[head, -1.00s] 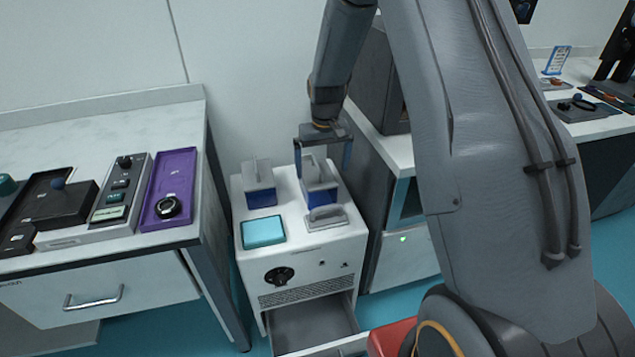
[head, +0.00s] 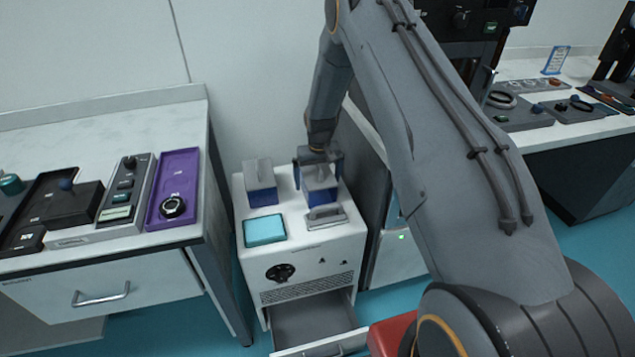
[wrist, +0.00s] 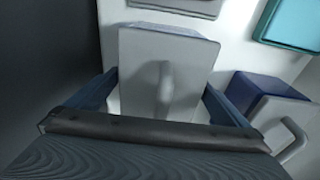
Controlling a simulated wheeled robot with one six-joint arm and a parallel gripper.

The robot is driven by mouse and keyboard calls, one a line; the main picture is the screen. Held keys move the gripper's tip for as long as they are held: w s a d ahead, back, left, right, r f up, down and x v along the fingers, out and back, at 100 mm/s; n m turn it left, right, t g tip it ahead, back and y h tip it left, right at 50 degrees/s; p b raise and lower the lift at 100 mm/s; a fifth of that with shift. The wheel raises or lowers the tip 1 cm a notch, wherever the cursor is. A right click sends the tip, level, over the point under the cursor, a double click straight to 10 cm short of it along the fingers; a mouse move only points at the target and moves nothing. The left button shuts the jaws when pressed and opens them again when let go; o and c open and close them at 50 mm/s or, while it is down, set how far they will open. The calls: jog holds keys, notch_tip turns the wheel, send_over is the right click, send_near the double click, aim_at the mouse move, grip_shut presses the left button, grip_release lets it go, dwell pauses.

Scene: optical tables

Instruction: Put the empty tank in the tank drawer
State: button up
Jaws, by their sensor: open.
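Two tanks with grey tops, handles and blue lower parts stand on a white cabinet (head: 350,238). One is the left tank (head: 262,185), the other the right tank (head: 321,194); I cannot tell which is empty. My gripper (head: 319,181) is open and points down over the right tank, a finger on either side. In the wrist view the right tank's grey top (wrist: 190,50) and upright handle lie between my open fingers (wrist: 160,88). The left tank (wrist: 262,100) shows at the right there. The drawer (head: 312,318) at the cabinet's lower front is pulled open and looks empty.
A teal pad (head: 265,230) and a grey handled plate (head: 327,216) are on the cabinet top, in front of the tanks. A table (head: 120,245) with a purple tray (head: 160,214) stands left. A dark-sided bench stands close on the right.

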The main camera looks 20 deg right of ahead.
jog(key=shift+f, duration=0.65)
jog(key=shift+c, duration=0.4)
jog(key=c, duration=1.3)
